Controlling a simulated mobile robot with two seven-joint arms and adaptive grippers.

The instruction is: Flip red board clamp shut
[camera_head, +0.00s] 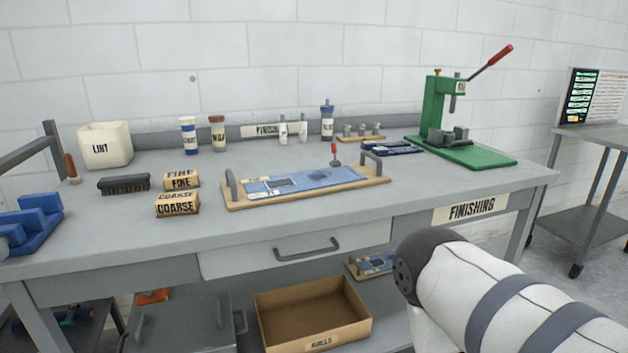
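A wooden board with two grey end handles (228,204) lies on the workbench, with a blue cloth or sheet (350,175) on it. A small clamp with a red handle (334,149) sits at the board's back edge, right of its middle. Its red handle points upward and its dark base meets the board. Part of my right arm fills the lower right, in front of the bench, but its gripper does not show. My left arm and gripper are out of view.
A green press with a red lever (435,105) stands at the back right. Sanding blocks (177,204), a brush (123,183) and a white lint bin (105,145) stand left of the board. Bottles (327,122) line the back. The bench's front strip is clear.

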